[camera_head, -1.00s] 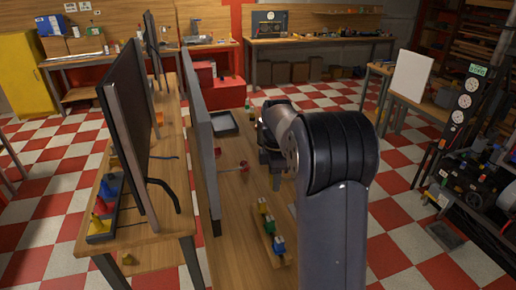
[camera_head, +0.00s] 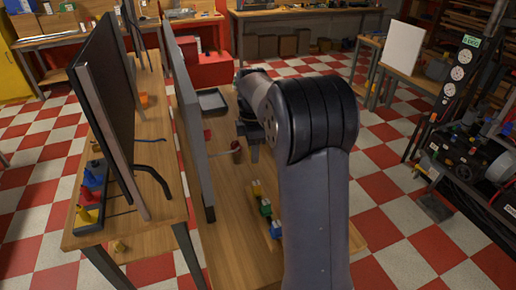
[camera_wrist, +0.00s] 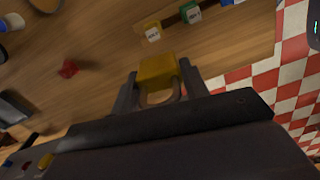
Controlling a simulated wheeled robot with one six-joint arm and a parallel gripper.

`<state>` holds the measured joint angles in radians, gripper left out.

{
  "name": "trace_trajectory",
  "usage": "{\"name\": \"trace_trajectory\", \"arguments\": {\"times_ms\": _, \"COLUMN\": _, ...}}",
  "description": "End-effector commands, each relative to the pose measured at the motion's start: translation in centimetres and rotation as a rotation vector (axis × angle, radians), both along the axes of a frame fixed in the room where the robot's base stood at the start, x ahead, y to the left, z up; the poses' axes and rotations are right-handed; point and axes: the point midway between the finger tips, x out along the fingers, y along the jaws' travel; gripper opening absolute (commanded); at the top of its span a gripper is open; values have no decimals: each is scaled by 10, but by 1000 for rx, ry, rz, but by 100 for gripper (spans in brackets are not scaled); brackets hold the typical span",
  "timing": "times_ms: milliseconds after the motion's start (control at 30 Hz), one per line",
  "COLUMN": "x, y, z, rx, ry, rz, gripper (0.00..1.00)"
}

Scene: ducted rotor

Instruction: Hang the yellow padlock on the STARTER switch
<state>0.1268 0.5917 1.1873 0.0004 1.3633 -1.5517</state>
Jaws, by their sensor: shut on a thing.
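In the wrist view my gripper (camera_wrist: 157,76) is shut on a yellow padlock (camera_wrist: 158,70), held between the two fingers. Its grey shackle points back toward the palm. Wood surface shows beyond it.
A row of yellow (camera_head: 257,188), green (camera_head: 265,208) and blue (camera_head: 275,229) blocks with pale tops stands on the wooden bench (camera_head: 225,255). A grey panel (camera_head: 192,120) rises along its left. A machine with gauges (camera_head: 462,73) stands at right beyond checkered floor.

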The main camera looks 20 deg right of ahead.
Motion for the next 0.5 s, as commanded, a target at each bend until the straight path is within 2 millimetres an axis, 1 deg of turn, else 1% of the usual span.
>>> {"name": "trace_trajectory", "arguments": {"times_ms": 500, "x": 0, "y": 32, "z": -3, "rx": 0, "ry": -2, "rz": 1, "gripper": 18}}
